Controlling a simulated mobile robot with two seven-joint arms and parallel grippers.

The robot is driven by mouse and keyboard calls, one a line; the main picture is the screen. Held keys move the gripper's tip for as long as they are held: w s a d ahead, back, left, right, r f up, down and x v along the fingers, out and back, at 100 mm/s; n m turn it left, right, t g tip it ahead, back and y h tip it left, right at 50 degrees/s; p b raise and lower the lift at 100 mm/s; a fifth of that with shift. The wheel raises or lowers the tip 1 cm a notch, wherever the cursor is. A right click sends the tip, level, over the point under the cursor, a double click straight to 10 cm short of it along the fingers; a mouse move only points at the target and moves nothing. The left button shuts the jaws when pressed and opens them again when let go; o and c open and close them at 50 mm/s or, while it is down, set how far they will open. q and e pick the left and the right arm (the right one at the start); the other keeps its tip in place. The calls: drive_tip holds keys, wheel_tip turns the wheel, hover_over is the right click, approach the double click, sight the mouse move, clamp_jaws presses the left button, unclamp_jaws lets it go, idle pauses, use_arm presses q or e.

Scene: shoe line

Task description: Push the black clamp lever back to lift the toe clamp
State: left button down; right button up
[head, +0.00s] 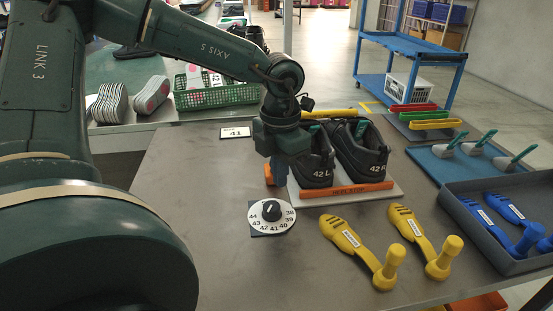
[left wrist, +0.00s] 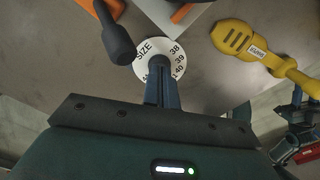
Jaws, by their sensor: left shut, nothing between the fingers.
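A black lever with a thick rounded end (left wrist: 118,42) shows at the upper left of the left wrist view, just left of and beyond my fingertips, with a visible gap. I cannot make it out in the head view, where my gripper covers that area. My left gripper (head: 279,172) points down at the left side of the shoe fixture; its blue fingers (left wrist: 162,82) are shut and empty. Two black shoes marked 42 (head: 362,151) stand on the fixture plate (head: 352,199), heels against the orange heel stop (head: 347,189). A yellow bar (head: 331,112) lies behind them, perhaps the toe clamp.
A size dial (head: 286,220) lies in front of the fixture, also below my fingers in the left wrist view (left wrist: 176,48). Two yellow stretchers (head: 345,239) lie at front right. A grey tray (head: 450,206) with blue ones stands at right. A 41 card (head: 236,132) lies behind.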

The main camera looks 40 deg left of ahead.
use_arm(q)
drive_tip(key=shift+w+a, duration=0.9)
drive_tip(key=shift+a, duration=0.3)
drive_tip(key=shift+s+d+f+b, duration=0.15)
drive_tip(key=shift+s+d+b, duration=0.1)
drive_tip(key=shift+b, duration=0.15)
drive_tip(key=shift+s+d, duration=0.1)
drive_tip(key=shift+d, duration=0.15)
wheel_tip(320, 180, up, 9)
drive_tip(key=p, duration=0.5)
drive_tip(key=shift+s+d, duration=0.1)
drive_tip(key=shift+d, duration=0.05)
idle(0.6)
